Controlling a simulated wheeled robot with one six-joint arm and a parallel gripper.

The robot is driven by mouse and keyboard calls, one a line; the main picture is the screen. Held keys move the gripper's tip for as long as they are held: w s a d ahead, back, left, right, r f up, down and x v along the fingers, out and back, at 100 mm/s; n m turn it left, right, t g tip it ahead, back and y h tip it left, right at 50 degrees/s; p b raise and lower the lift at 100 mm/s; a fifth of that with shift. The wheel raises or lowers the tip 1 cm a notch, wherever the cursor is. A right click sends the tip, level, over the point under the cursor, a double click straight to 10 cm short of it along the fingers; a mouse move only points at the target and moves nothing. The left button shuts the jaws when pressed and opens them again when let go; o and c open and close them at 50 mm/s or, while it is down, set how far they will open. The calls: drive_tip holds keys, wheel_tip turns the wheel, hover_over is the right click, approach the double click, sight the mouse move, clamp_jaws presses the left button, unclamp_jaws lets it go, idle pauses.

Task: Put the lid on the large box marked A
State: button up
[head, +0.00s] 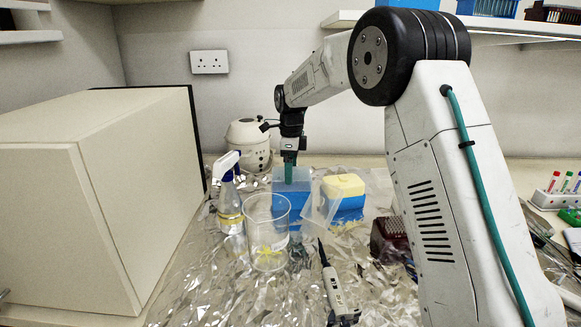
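My gripper (289,172) points down over a blue box (289,212) with a pale blue upper part, behind the clear beaker. I cannot tell whether the gripper is open, shut or touching the box. A second blue box (348,206) with a yellow top (343,186) stands just to the right. A translucent, tilted panel (319,212) that looks like a lid shows between the two boxes; which box it belongs to is unclear. No letter A can be read on either box.
A clear beaker (267,235) and a spray bottle (229,200) stand left and in front of the boxes. A pipette (335,290) lies in front, a dark red rack (391,240) to the right. A large white cabinet (90,200) fills the left. Crinkled foil covers the bench.

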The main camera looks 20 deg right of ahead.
drive_tip(key=o, duration=0.7)
drive_tip(key=shift+c, duration=0.2)
drive_tip(key=shift+r, duration=3.85)
